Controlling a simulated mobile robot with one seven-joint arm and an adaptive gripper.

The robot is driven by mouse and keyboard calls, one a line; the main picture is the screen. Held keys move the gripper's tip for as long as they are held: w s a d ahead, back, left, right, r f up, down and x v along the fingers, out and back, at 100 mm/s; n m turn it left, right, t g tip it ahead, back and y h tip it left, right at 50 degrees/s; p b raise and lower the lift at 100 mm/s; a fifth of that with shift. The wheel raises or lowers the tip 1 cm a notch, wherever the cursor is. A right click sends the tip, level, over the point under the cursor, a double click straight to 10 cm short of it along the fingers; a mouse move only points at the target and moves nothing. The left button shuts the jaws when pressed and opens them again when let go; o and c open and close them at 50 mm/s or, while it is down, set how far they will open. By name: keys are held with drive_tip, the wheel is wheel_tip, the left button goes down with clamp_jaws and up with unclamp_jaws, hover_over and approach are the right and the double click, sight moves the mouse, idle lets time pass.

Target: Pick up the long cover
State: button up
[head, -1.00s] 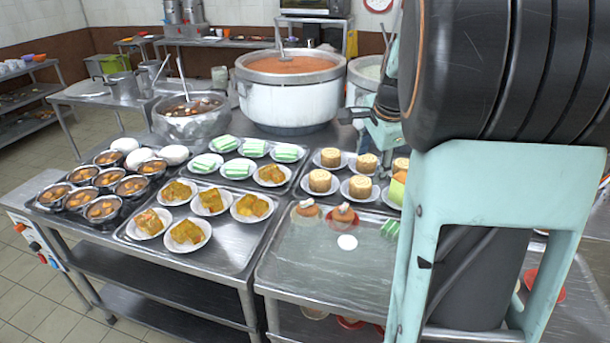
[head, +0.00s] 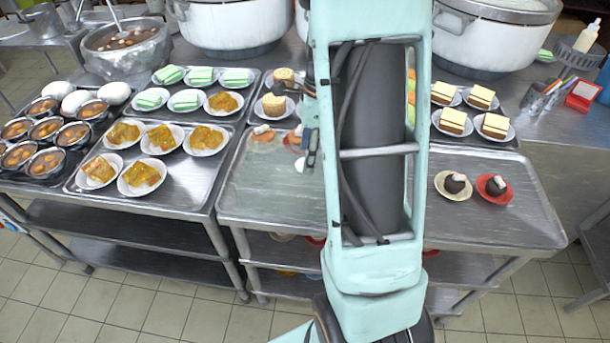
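No long cover stands out clearly. A long, glassy grey-green surface (head: 480,222) runs along the front of the middle metal stand, with my arm in front of its middle. I cannot tell whether it is a clear cover or the bare stand top. My arm's teal link fills the centre of the head view. Dark parts, perhaps of my gripper (head: 290,86), show at the arm's left edge above the plates. The fingertips are hidden or too unclear to read, and I see nothing held.
Plates of yellow-brown food (head: 162,139), green cakes (head: 188,101), layered cakes (head: 453,121) and dark cakes (head: 456,184) crowd the stands. A large white pot (head: 226,24) and another white pot (head: 490,40) stand behind. Tiled floor (head: 150,305) is open in front.

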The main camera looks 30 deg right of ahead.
sight(305, 178)
drive_tip(key=f, duration=0.3)
drive_tip(key=shift+w+a+f, duration=0.1)
drive_tip(key=shift+w+f, duration=0.15)
clamp_jaws()
